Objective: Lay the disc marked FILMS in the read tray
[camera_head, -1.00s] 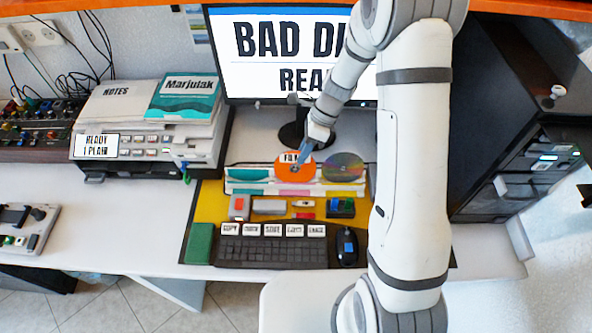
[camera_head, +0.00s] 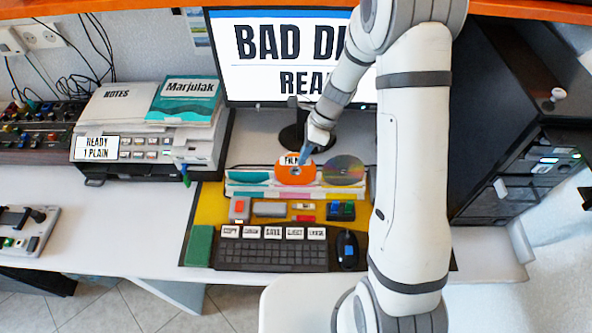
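An orange disc (camera_head: 295,173) with a white label reading "FILM", its end covered by my gripper, stands in a row of sleeves behind the keyboard. My gripper (camera_head: 305,155) is at the disc's upper right edge. Its fingers are small and bluish, and I cannot tell whether they are shut on the disc. A shiny grey-gold disc (camera_head: 343,170) stands just to the right. A black tower (camera_head: 510,165) with lit drive fronts is at the right. I cannot make out a read tray there for sure.
The monitor (camera_head: 290,45) behind shows "BAD DI" and "REA", partly covered by my arm. The keyboard (camera_head: 270,255), mouse (camera_head: 347,250) and small coloured blocks lie in front of the sleeves. A printer (camera_head: 150,145) stands left.

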